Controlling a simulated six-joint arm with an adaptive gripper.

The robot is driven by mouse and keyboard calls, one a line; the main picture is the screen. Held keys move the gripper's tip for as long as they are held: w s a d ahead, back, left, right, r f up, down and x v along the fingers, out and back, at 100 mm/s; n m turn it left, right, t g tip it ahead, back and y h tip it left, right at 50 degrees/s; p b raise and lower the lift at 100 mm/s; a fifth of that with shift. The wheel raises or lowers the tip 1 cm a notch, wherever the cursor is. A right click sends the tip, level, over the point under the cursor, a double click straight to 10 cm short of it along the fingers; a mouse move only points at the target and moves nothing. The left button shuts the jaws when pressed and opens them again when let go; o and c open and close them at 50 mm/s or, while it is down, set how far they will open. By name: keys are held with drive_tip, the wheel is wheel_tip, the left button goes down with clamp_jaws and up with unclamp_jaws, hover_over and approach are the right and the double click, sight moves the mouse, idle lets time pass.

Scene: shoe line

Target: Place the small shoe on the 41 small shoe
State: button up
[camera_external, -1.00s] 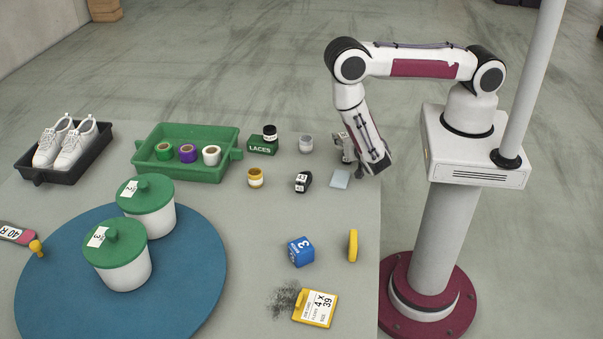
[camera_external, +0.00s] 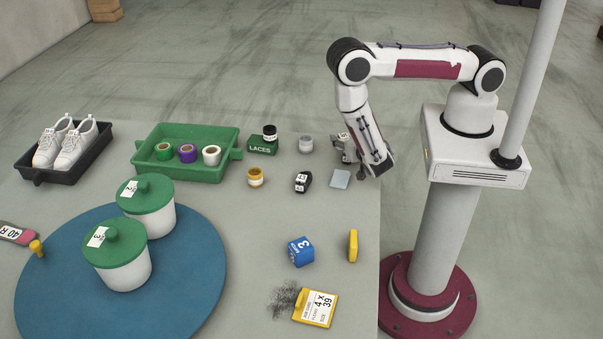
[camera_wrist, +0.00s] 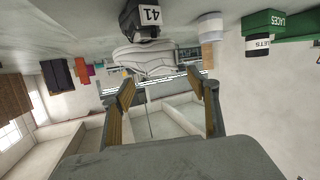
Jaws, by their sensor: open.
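A small black shoe-like piece (camera_external: 302,182) with white labels stands on the table, left of a pale blue-grey pad (camera_external: 341,179). In the wrist view, a black piece marked 41 (camera_wrist: 141,16) is at the top, and a grey-white ridged shape (camera_wrist: 145,58) lies just below it in the picture; I cannot tell for certain whether this is a shoe. My gripper (camera_wrist: 165,92) is open, its two fingers apart with nothing held between them. In the external view my wrist is at the table's right edge, right of the black piece, and the fingers are hard to make out.
White sneakers (camera_external: 67,146) sit in a black tray (camera_external: 38,177). A green tray (camera_external: 140,168) holds rolls. A LACES box (camera_external: 262,148), jars (camera_external: 255,178), a blue cube (camera_external: 301,251), a yellow piece (camera_external: 353,246) and a yellow tag (camera_external: 316,308) stand around. Lidded pots (camera_external: 125,268) stand on a blue disc (camera_external: 190,300).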

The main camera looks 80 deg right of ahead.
drive_tip(key=v, duration=1)
drive_tip(key=shift+a, duration=0.2)
idle(0.3)
idle(0.5)
